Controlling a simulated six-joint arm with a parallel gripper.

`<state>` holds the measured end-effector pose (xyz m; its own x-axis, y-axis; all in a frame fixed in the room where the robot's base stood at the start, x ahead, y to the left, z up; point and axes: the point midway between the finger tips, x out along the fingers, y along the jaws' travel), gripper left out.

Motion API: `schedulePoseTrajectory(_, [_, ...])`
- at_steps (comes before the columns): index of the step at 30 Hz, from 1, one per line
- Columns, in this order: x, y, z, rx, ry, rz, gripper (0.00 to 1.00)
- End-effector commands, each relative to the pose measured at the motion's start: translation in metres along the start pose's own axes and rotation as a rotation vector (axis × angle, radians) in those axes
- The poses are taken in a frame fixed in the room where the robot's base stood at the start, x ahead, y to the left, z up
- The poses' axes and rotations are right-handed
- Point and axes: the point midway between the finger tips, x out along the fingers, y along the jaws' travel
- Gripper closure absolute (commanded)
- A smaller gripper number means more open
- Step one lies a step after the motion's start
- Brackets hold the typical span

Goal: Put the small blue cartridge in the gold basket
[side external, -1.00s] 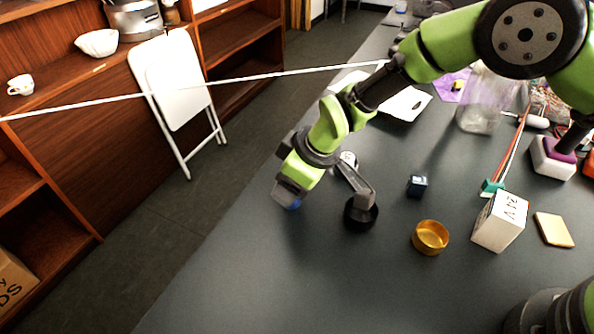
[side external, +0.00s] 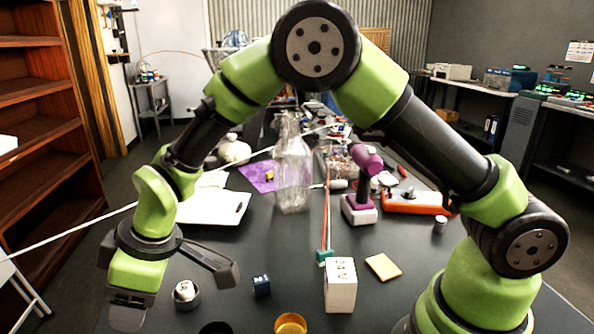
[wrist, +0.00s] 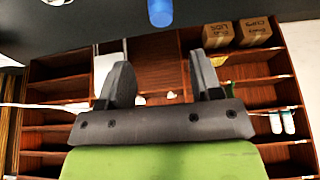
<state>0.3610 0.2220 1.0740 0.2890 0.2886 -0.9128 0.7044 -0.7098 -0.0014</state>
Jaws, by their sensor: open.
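The gold basket (side external: 290,325) is a small round cup on the dark table, cut by the bottom edge of the side view. A small blue cylinder (wrist: 160,12), which looks like the cartridge, shows at the top of the wrist view, beyond and between my fingers. It is hidden in the side view. My gripper (side external: 128,318) points down at the left of the table, left of the basket. In the wrist view my gripper (wrist: 161,84) has its two fingers wide apart with nothing between them.
A dark blue cube (side external: 261,286), a white box (side external: 341,285) and a tan pad (side external: 383,267) stand near the basket. A round silver piece in a dark ring (side external: 186,294) lies near my gripper. A clear jar (side external: 291,170) stands farther back.

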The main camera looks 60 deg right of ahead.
Motion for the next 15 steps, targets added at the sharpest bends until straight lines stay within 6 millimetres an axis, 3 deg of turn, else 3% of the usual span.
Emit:
schedulePoseTrajectory(4, [-0.034, 0.011, -0.001, 0.073, 0.025, 0.015, 0.41])
schedulePoseTrajectory(8, [-0.096, 0.027, 0.008, 0.219, 0.064, 0.041, 0.41])
schedulePoseTrajectory(15, [-0.208, 0.035, 0.063, 0.541, 0.146, 0.096, 0.41])
